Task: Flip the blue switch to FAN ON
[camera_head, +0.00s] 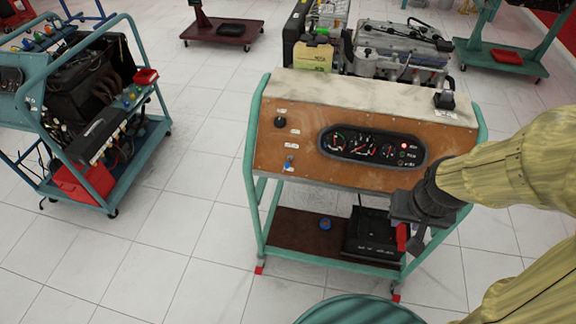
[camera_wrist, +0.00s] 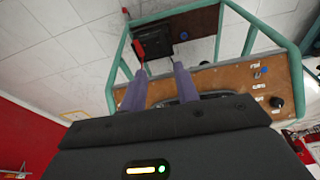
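The blue switch (camera_head: 288,164) is a small toggle low on the left part of the trainer's brown panel (camera_head: 300,130). It sits below a black knob (camera_head: 280,122) and a small white label. In the wrist view the switch (camera_wrist: 259,72) is right of my fingers, and the panel appears upside down. Its lever position is too small to read. My gripper (camera_head: 413,240) is at the panel's lower right edge in the head view, well right of the switch. In the wrist view my gripper (camera_wrist: 161,68) has its two fingers apart, with nothing between them.
A gauge cluster (camera_head: 372,146) lies between switch and gripper. The lower shelf holds a black box (camera_head: 372,235) and a blue cap (camera_head: 325,224). A red part (camera_head: 402,237) shows beside my gripper. Another trainer cart (camera_head: 90,110) stands left, with open floor (camera_head: 195,215) between.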

